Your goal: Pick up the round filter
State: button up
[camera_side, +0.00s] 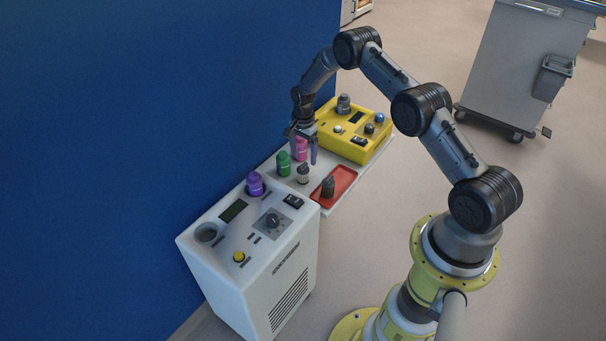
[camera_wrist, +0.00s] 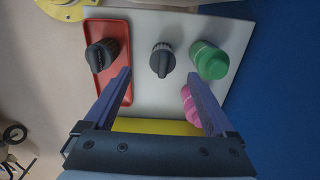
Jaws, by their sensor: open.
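A short round filter-like piece with a ridged pale body and dark grip bar stands upright on the white board, in the side view (camera_side: 303,174) and the wrist view (camera_wrist: 161,60). A similar dark piece stands in the red tray (camera_side: 345,179), in the side view (camera_side: 328,187) and the wrist view (camera_wrist: 101,55). I cannot tell for certain which is the round filter. My gripper (camera_side: 304,153) is open and empty, pointing down above the board. In the wrist view its fingertips (camera_wrist: 160,74) are spread wide, with the pale-bodied piece beyond and between them.
A green bottle (camera_side: 283,164) and a pink bottle (camera_side: 300,149) stand beside the pale-bodied piece; a finger partly hides the pink one. A blue wall (camera_side: 150,120) rises behind.

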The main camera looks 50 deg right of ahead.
aim_at(303, 164)
jog(key=shift+w+d+f, duration=0.15)
jog(key=shift+f, duration=1.55)
jog(key=shift+w+d+f, duration=0.1)
jog(key=shift+f, duration=1.55)
jog(key=c, duration=1.4)
jog(key=shift+r, duration=0.15)
